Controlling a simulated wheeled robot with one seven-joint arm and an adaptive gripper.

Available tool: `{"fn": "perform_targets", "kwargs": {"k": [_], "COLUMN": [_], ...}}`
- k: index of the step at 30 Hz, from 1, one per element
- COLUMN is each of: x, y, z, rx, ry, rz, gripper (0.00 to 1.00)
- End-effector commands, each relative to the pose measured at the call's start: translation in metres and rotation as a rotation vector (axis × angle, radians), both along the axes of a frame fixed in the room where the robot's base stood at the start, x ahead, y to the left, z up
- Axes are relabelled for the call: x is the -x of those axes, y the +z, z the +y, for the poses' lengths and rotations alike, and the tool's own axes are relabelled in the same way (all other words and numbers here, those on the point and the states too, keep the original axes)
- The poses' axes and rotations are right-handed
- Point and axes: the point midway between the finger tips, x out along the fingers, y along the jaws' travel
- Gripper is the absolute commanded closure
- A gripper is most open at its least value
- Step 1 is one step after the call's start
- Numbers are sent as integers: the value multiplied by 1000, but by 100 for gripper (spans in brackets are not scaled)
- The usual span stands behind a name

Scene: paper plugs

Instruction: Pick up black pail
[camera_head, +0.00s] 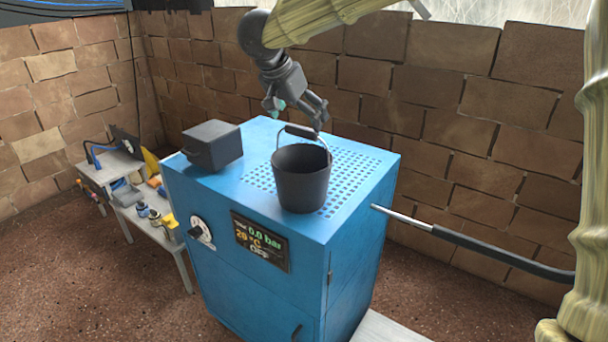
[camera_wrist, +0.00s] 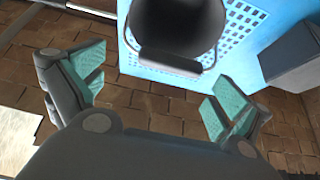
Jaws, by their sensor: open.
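The black pail (camera_head: 301,180) stands upright on the perforated top of a blue cabinet (camera_head: 220,192). Its handle (camera_head: 306,131) stands up above the rim, with a thicker grip at its top. My gripper (camera_head: 298,108) is open and empty, just above and behind the pail, close to the handle. In the wrist view the pail (camera_wrist: 180,22) is at the top centre, and its handle grip (camera_wrist: 170,62) lies in front of the gap between the spread teal-padded fingers (camera_wrist: 152,92).
A dark box (camera_head: 212,145) sits on the cabinet's left part, also in the wrist view (camera_wrist: 292,58). A rod with a black sleeve (camera_head: 480,249) sticks out right of the cabinet. A cluttered bench (camera_head: 130,190) stands left. Brick walls are behind.

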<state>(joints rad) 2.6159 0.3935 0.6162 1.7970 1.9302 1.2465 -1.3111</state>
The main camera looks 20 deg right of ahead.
Motion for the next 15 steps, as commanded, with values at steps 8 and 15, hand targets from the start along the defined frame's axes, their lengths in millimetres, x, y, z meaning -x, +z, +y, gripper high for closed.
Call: {"fn": "perform_targets", "kwargs": {"k": [8, 15], "x": [-18, -24], "y": [-31, -47], "z": [-14, -21], "rx": [3, 1], "ry": [-1, -1], "rz": [8, 7], "gripper": [0, 0]}}
